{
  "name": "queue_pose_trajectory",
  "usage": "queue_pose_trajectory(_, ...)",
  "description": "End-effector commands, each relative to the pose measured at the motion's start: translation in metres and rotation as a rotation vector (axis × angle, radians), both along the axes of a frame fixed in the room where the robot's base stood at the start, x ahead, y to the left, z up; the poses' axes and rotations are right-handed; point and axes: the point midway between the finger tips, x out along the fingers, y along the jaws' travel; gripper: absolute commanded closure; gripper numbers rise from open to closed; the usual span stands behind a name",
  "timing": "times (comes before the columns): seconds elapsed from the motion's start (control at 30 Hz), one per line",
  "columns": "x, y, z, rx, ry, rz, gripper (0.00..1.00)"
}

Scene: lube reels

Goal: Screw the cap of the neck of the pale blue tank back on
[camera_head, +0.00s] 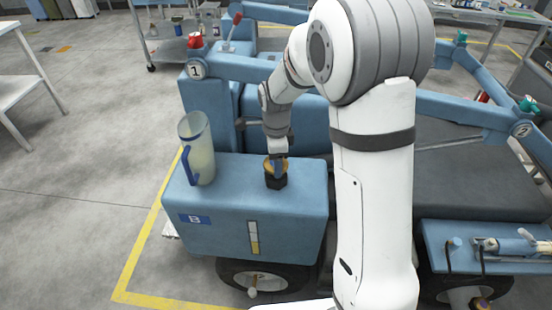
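The pale blue tank (292,222), marked B, stands in the middle left with a sight gauge on its front. A dark neck (275,181) rises from its top, with a yellow-orange piece (284,164), seemingly the cap, at its upper end. My gripper (276,164) points down right over the neck, at the yellow-orange piece. The fingers are small and partly lost against it, so I cannot tell whether they grip it. I also cannot tell whether the piece is seated on the neck or just above it.
A clear jug (200,155) with a blue handle stands on the tank top, left of the neck. Blue rails with red (194,41) and green (528,104) fittings run behind. Open floor lies to the left.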

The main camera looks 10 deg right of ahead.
Motion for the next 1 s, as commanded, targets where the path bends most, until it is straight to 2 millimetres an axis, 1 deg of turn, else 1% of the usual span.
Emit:
queue_pose_trajectory(0.1, -0.0002, 0.0, -0.0003, 0.0, 0.001, 0.001, 0.62)
queue_pose_trajectory(0.13, -0.0002, 0.0, -0.0003, 0.0, 0.001, 0.001, 0.36)
queue_pose_trajectory(0.43, -0.0001, 0.0, -0.0001, 0.0, 0.0, 0.002, 0.11)
queue_pose_trajectory(0.6, -0.0001, 0.0, -0.0001, 0.0, 0.0, 0.002, 0.1)
queue_pose_trajectory(0.73, -0.0001, 0.0, 0.0, 0.0, 0.0, 0.003, 0.0)
queue_pose_trajectory(1.0, 0.0, 0.0, 0.0016, 0.0, 0.0, 0.003, 0.0)
